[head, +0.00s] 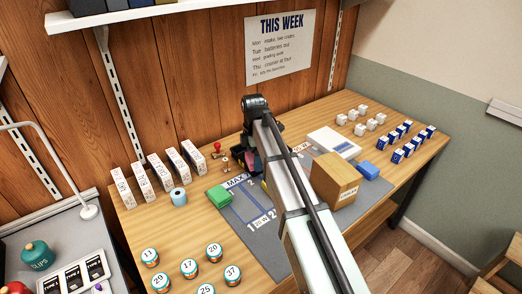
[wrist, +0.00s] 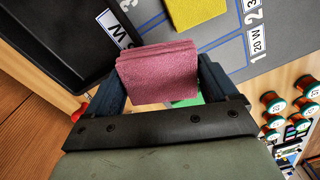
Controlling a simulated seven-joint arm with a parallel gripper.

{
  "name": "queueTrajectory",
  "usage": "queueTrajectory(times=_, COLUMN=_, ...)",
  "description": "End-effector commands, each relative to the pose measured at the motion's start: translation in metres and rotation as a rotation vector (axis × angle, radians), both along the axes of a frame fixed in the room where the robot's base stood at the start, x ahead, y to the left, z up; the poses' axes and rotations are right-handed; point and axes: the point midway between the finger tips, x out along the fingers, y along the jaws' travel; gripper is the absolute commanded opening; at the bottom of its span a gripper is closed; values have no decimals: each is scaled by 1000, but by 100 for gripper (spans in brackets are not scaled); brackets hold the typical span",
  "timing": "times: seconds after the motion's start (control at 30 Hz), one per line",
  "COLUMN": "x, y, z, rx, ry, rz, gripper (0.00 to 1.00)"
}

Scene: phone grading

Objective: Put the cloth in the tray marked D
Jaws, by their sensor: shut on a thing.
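My gripper (wrist: 162,80) is shut on a folded dusty-pink cloth (wrist: 158,72), with one dark finger on each side of it. In the head view my gripper (head: 250,163) is over the back of the grey mat, partly hidden by my arm. In the wrist view a black tray (wrist: 60,50) with raised walls lies at the upper left, apart from the cloth. A white tag (wrist: 108,20) is near its wall, but I cannot read a D on it. This tray is not clearly seen in the head view.
A cardboard box (head: 333,180), a blue block (head: 369,170) and a white scale (head: 333,143) stand to the right.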

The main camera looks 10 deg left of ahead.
Motion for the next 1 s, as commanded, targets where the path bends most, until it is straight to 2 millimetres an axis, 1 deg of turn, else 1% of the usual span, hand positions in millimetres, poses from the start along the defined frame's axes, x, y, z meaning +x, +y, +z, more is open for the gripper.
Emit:
queueTrajectory(times=0.03, x=28, y=-8, z=1, rx=0, ry=1, rz=-18, gripper=58)
queueTrajectory(times=0.07, x=40, y=-12, z=2, rx=0, ry=1, rz=-23, gripper=58)
queueTrajectory(times=0.1, x=55, y=-18, z=2, rx=0, ry=1, rz=-25, gripper=58)
queueTrajectory(times=0.2, x=92, y=-22, z=4, rx=2, ry=1, rz=-7, gripper=58)
queueTrajectory(times=0.23, x=102, y=-22, z=4, rx=2, ry=0, rz=3, gripper=58)
queueTrajectory(times=0.3, x=120, y=-13, z=6, rx=4, ry=-4, rz=44, gripper=58)
queueTrajectory(times=0.43, x=146, y=-3, z=9, rx=8, ry=-12, rz=137, gripper=58)
queueTrajectory(times=0.5, x=151, y=-1, z=10, rx=11, ry=-17, rz=199, gripper=58)
queueTrajectory(times=0.6, x=149, y=-2, z=10, rx=13, ry=-21, rz=269, gripper=58)
queueTrajectory(times=0.77, x=149, y=-1, z=9, rx=14, ry=-24, rz=336, gripper=58)
queueTrajectory(times=0.87, x=149, y=-1, z=4, rx=14, ry=-23, rz=351, gripper=58)
queueTrajectory(times=1.0, x=149, y=-1, z=-14, rx=15, ry=-22, rz=354, gripper=58)
